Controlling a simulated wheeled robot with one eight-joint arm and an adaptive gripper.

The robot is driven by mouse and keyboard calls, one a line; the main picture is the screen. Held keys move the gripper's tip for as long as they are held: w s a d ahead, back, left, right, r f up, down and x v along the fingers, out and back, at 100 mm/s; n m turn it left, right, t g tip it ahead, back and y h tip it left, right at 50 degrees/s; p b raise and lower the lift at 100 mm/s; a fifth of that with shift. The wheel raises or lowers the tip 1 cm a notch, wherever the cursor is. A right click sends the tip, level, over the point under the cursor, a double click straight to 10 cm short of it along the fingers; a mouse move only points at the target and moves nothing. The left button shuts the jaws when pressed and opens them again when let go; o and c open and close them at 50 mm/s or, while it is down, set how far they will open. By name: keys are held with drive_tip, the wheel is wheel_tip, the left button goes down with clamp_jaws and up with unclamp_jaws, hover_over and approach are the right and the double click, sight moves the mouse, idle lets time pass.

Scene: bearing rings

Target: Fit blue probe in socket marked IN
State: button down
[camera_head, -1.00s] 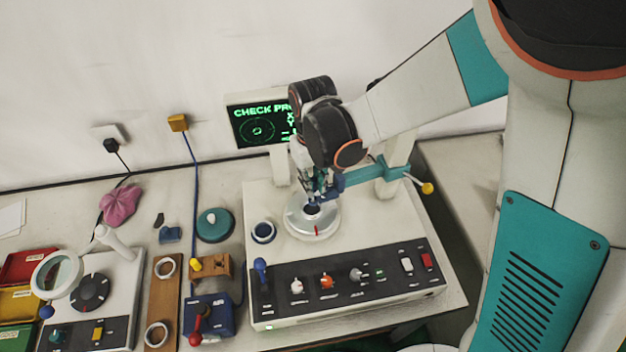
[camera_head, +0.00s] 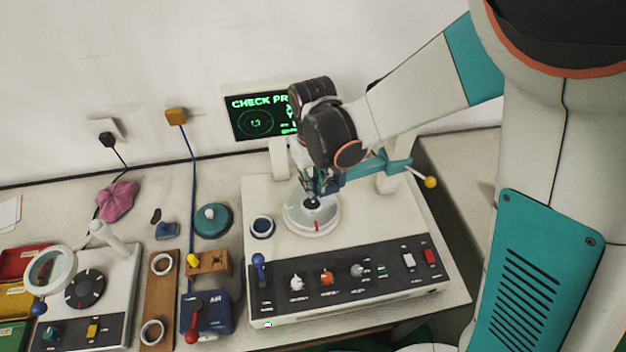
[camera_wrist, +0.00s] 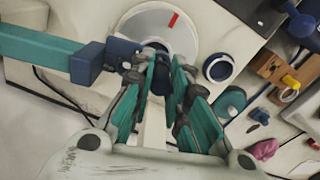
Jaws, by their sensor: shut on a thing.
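My gripper (camera_wrist: 160,68) points down over the round pale disc (camera_wrist: 140,24) of the white machine. It is shut on a dark blue piece (camera_wrist: 158,82), which looks like the blue probe; the fingers hide much of it. A teal cross-arm (camera_wrist: 38,48) with a dark blue block (camera_wrist: 88,62) reaches in close beside the fingertips. In the head view my gripper (camera_head: 316,184) is above the disc (camera_head: 306,224), and my wrist hides part of the cross-arm. I cannot read an IN mark, and the socket is not clearly visible.
A screen (camera_head: 254,117) behind shows "CHECK PR…", partly hidden by my wrist. A dark blue ring (camera_head: 262,227) lies left of the disc. The control panel (camera_head: 340,280) with knobs and a blue lever (camera_head: 259,266) is in front. A yellow-tipped lever (camera_head: 430,182) stands right.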

drive_tip(key=shift+f+b, duration=0.6)
drive_tip(key=shift+f, duration=0.15)
drive_tip(key=c, duration=1.5)
unclamp_jaws()
drive_tip(key=shift+o, duration=0.2)
drive_tip(key=shift+r, duration=0.1)
wheel_tip(320, 180, up, 7)
drive_tip(key=shift+r, duration=0.2)
